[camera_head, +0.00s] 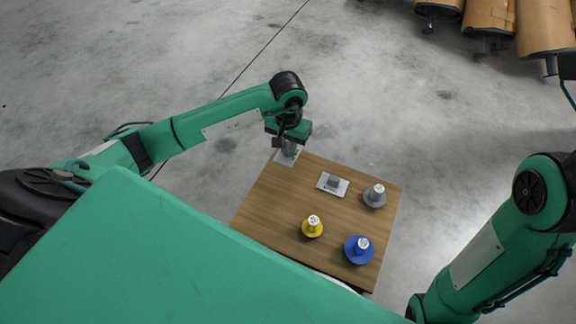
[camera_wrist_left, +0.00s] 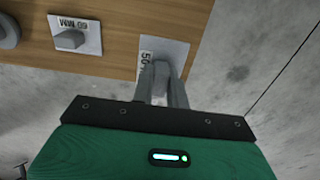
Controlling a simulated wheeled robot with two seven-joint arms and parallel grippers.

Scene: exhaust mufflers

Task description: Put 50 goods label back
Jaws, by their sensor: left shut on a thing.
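The 50 goods label is a white plate (camera_head: 287,160) with a grey block handle, at the far left corner of the wooden table (camera_head: 275,208). In the left wrist view the plate (camera_wrist_left: 178,52) shows part of the number "50" and reaches past the table edge. My left gripper (camera_head: 290,147) is above the plate, its fingers (camera_wrist_left: 162,73) shut on the grey handle. I cannot tell whether the plate touches the table. My right arm shows at the right, but its gripper is out of view.
A second label plate (camera_head: 326,188), marked "60 MM", lies right of the held one. A grey flanged part (camera_head: 375,197), a yellow one (camera_head: 312,229) and a blue one (camera_head: 359,252) stand on the table. Brown rolls (camera_head: 488,15) are far off at the upper right.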

